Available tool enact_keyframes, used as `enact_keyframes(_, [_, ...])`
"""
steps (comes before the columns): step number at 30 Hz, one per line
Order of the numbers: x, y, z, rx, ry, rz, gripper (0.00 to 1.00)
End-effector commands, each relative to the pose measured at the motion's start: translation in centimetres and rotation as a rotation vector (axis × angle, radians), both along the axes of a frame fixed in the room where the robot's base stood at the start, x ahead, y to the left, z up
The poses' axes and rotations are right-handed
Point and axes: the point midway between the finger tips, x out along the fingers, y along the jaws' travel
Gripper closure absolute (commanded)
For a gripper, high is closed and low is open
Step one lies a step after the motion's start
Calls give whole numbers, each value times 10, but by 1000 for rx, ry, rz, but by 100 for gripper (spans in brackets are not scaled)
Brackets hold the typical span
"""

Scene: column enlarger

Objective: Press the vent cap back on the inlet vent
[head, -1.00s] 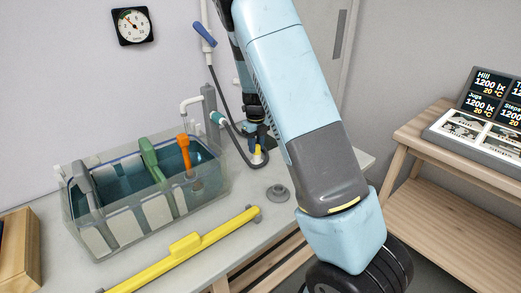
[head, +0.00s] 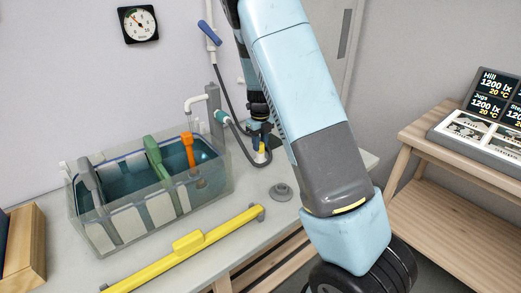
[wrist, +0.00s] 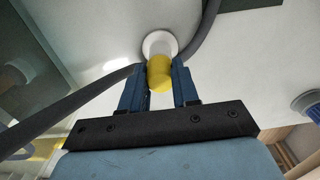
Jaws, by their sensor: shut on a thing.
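The vent cap (wrist: 160,74) is a small yellow rounded piece between the two blue fingers of my gripper (wrist: 159,87), which is shut on it. In the wrist view its far end overlaps a white round fitting (wrist: 159,42), which looks like the inlet vent. I cannot tell whether the cap is seated on it or only lined up with it. In the head view my gripper (head: 261,139) points down beside the hose at the back of the bench, with the yellow cap (head: 262,149) just below the fingers and partly hidden.
A grey hose (head: 235,133) loops close around the fitting. A clear water tank (head: 150,215) with dividers stands left, and a grey round piece (head: 281,192) lies on the bench (head: 230,211). A yellow bar (head: 187,248) lies in front. A wooden rack (head: 440,190) stands right.

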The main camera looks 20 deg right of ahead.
Motion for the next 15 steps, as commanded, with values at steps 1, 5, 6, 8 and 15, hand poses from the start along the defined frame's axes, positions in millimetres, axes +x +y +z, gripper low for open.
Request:
enact_keyframes(1, [-1,1,0,1,3,1,100])
enact_keyframes(5, [-1,1,1,2,4,1,100])
enact_keyframes(6, [-1,1,1,2,4,1,100])
enact_keyframes(8, [-1,1,1,2,4,1,100])
enact_keyframes(15, [-1,1,4,2,4,1,100])
